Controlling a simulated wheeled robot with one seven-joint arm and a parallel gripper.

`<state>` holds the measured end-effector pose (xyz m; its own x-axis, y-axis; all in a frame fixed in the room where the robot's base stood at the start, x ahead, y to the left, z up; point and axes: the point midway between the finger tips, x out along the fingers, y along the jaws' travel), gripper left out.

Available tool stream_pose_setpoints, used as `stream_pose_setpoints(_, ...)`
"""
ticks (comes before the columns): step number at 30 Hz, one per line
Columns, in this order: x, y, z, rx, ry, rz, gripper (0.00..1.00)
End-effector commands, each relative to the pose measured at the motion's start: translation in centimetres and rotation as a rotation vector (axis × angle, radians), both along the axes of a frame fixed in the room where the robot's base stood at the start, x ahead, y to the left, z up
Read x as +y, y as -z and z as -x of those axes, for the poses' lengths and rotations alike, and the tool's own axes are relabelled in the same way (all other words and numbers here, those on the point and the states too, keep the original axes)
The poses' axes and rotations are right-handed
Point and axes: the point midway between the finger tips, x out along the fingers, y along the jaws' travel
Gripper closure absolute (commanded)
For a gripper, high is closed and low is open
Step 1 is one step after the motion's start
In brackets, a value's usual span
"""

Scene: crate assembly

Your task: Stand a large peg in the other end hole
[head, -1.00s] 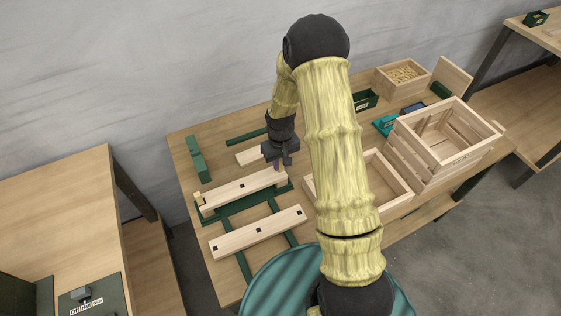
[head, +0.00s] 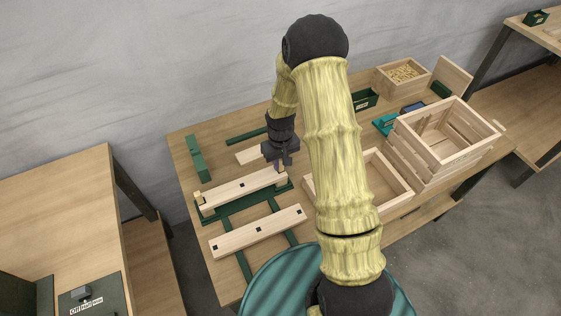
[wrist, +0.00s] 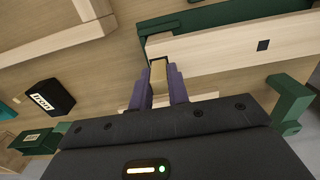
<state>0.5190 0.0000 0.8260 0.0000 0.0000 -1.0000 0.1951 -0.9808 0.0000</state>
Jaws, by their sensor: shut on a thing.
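A long pale wood board (head: 225,192) lies in the green fixture (head: 237,204) on the table. A peg (head: 200,199) stands at its left end, and a dark square hole shows at its middle. My gripper (head: 280,167) is over the board's right end. In the wrist view my gripper (wrist: 160,88) is shut on a tan large peg (wrist: 158,72), held between the two purple fingers. The peg's tip is at the near end of the board (wrist: 220,48); the end hole is hidden, so I cannot tell whether the peg is in it.
A second board (head: 240,239) with several dark holes lies in front. A low wooden tray (head: 402,194) and a slatted crate (head: 430,172) stand to the right, with a box of small pegs (head: 383,88) behind. A green block (head: 198,160) lies at the left.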

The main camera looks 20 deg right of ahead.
Motion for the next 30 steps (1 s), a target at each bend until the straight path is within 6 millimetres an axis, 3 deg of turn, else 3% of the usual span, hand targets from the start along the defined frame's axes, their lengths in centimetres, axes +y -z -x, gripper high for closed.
stream_pose_setpoints(6,0.0,0.0,0.0,0.000,0.000,0.000,1.00)
stream_pose_setpoints(7,0.0,0.0,0.0,0.000,0.000,0.000,0.77)
stream_pose_setpoints(10,0.0,0.0,0.0,0.000,0.000,0.000,0.57)
stream_pose_setpoints(20,0.0,-0.2,0.0,0.000,0.000,0.000,0.57)
stream_pose_setpoints(30,0.0,-2.5,0.0,-0.001,0.000,0.000,0.57)
